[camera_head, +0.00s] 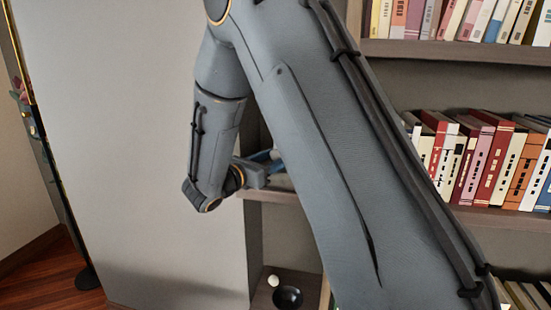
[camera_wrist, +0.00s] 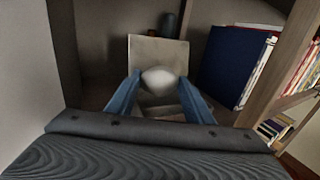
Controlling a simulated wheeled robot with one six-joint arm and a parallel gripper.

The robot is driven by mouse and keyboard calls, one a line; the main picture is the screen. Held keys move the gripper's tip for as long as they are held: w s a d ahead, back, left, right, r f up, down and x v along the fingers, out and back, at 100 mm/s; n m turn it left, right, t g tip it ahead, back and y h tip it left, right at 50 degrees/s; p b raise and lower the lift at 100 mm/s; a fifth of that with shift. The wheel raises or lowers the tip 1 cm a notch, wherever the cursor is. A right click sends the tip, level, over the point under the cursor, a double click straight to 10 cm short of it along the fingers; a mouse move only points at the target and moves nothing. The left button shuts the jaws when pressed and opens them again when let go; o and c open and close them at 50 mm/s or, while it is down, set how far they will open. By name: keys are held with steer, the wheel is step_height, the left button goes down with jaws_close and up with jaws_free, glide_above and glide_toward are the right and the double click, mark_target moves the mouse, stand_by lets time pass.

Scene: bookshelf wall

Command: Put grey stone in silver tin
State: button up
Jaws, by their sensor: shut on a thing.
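The pale grey stone (camera_wrist: 158,77) is held between the blue fingers of my gripper (camera_wrist: 160,84) in the wrist view. A squarish silver-grey thing, which looks like the silver tin (camera_wrist: 150,49), shows just beyond and around the stone. The stone and fingers cover part of it, and I cannot tell whether the stone touches it. In the head view my gripper (camera_head: 264,160) reaches into a shelf compartment at the left of the bookshelf. My arm hides most of that compartment, and the stone cannot be made out there.
A dark blue book or binder (camera_wrist: 234,65) stands right of the tin, beside an upright shelf board (camera_wrist: 277,65). A small dark object (camera_wrist: 168,25) is behind the tin. A black bowl (camera_head: 288,298) and a small white round thing (camera_head: 273,281) sit on a lower shelf.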

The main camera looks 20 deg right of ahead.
steer(key=shift+f, duration=0.5)
steer(key=o, duration=1.2)
